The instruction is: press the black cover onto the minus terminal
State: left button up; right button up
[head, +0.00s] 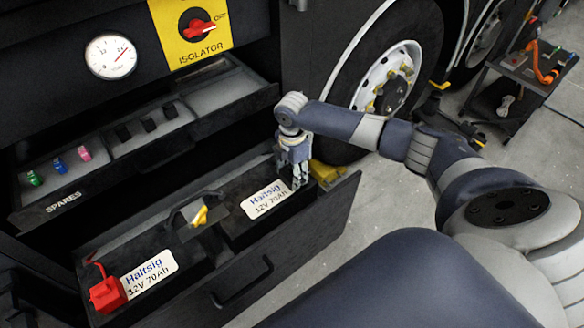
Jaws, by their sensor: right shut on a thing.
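Two black batteries lie in an open drawer (340,207), the left battery with a white label (149,273) and the right battery with a like label (268,198). My right gripper (298,180) points down at the far right end of the right battery. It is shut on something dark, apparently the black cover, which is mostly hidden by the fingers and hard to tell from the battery. The minus terminal is not visible. A red cover (108,293) sits at the left battery's left end. My left gripper is not in view.
A yellow-ended part (199,216) stands between the batteries. Above is a spares tray (62,198) with small coloured and black pieces. A red isolator switch (201,27) and gauge (110,56) are on the panel. A wheel (385,80) and yellow chock (326,172) are beyond the drawer.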

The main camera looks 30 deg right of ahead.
jog(key=shift+f, duration=0.5)
dwell(0.9)
jog(key=shift+f, duration=0.1)
jog(key=o, duration=1.1)
jog(key=o, duration=0.5)
jog(key=shift+r+p, duration=3.6)
